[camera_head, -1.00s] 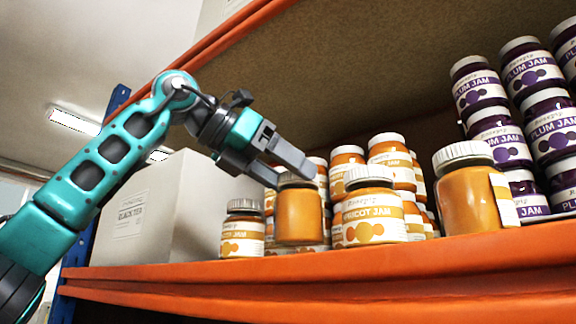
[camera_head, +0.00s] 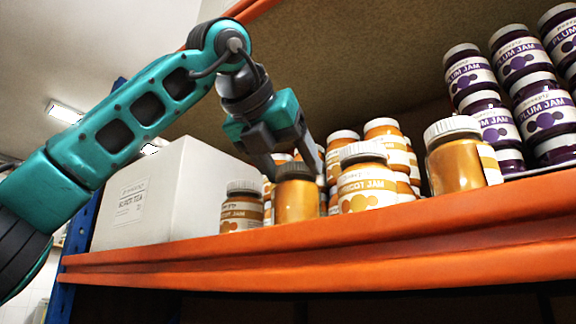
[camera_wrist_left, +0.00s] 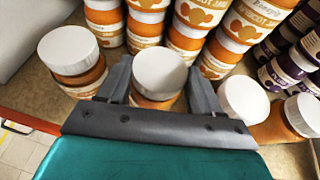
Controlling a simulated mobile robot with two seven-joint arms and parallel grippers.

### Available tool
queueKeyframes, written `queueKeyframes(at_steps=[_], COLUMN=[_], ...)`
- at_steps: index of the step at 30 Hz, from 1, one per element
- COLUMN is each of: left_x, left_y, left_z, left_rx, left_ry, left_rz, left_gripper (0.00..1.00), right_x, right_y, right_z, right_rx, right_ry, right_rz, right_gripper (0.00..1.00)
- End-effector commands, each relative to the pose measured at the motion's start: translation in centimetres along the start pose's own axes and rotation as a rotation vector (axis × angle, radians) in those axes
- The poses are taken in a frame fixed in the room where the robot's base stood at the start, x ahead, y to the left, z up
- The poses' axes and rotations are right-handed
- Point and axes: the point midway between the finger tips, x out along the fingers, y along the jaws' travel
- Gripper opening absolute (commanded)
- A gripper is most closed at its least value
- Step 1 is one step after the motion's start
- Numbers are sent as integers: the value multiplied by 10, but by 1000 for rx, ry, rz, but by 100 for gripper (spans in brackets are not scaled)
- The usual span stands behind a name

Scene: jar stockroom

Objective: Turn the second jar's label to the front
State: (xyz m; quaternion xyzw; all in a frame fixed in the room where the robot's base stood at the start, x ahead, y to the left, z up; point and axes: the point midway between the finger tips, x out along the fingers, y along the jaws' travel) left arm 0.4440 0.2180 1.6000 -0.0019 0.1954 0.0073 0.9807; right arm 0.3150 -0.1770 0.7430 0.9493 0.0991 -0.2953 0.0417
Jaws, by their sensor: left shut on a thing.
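The second jar (camera_head: 297,203) from the left in the front row holds orange jam. Its visible side in the head view is plain orange with no label showing. My left gripper (camera_head: 288,166) comes down on it from above, with one finger on each side of its upper part. In the left wrist view its white lid (camera_wrist_left: 160,72) sits between the two fingers of the gripper (camera_wrist_left: 161,90), which is shut on the jar. The jar stands upright at the shelf's front. My right gripper is not in view.
An apricot jar (camera_head: 242,208) stands left of it and another (camera_head: 367,185) right, labels forward. A further front jar (camera_head: 460,165) shows its label only at its right edge. Stacked apricot jars stand behind. Plum jars (camera_head: 495,122) are right, a white box (camera_head: 165,200) left. The shelf edge (camera_head: 400,231) is orange.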

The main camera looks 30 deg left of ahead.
Motion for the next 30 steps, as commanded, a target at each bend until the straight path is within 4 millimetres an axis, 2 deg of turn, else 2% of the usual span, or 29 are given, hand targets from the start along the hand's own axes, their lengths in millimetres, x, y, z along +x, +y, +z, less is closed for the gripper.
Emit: queueKeyframes(at_steps=[27,28,30], left_x=[1,1,1], left_y=[0,0,0], left_z=[-4,-4,-4], left_rx=[0,0,0], left_ry=[-3,-2,-2], left_rz=[-1,-1,-1], left_gripper=[0,68,75], right_x=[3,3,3], right_y=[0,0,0], right_z=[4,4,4], right_rx=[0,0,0], right_ry=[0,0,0], right_rz=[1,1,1], right_gripper=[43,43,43])
